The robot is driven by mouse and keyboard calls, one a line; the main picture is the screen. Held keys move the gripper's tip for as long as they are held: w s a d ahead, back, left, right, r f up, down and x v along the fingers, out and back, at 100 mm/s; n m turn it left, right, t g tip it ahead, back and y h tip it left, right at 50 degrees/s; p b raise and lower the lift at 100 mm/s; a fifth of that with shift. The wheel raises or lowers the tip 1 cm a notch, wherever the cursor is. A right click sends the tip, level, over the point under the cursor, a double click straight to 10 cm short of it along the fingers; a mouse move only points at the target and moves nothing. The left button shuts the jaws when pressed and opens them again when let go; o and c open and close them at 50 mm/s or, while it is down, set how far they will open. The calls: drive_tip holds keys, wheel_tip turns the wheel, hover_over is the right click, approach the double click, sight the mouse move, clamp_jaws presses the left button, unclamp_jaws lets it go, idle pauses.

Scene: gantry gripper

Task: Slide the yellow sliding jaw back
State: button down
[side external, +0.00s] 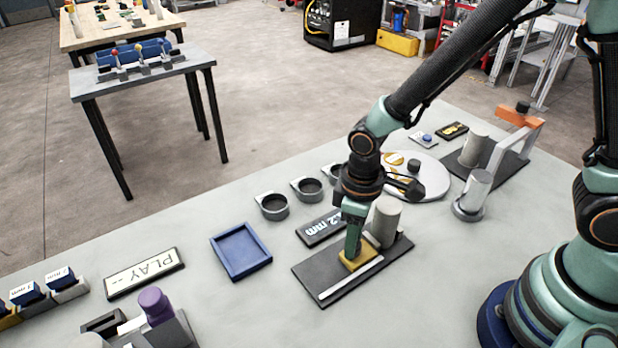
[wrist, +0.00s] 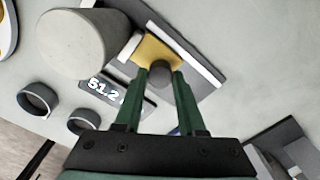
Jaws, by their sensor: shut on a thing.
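The yellow sliding jaw (side external: 357,261) sits on a dark base plate (side external: 318,272) beside a white rail (side external: 350,279). It also shows in the wrist view (wrist: 150,48), with a dark grey knob (wrist: 160,74) standing on it. My gripper (side external: 351,250) points down at the jaw. In the wrist view its green fingers (wrist: 164,82) are closed on the knob, one on each side. A grey cylinder (side external: 386,216) stands just behind the jaw and looks large in the wrist view (wrist: 82,42). I cannot tell whether jaw and cylinder touch.
A dark readout (side external: 320,229), showing "51.2" in the wrist view (wrist: 103,91), lies behind the plate. Several grey ring holders (side external: 272,205) and a blue tray (side external: 240,251) are to the left. A round white plate (side external: 430,183) and a metal cylinder (side external: 474,190) are to the right.

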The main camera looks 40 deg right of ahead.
drive_tip(key=shift+a, duration=2.2)
drive_tip(key=c, duration=0.5)
unclamp_jaws()
drive_tip(key=shift+d+r, duration=0.1)
wheel_tip(320, 180, up, 12)
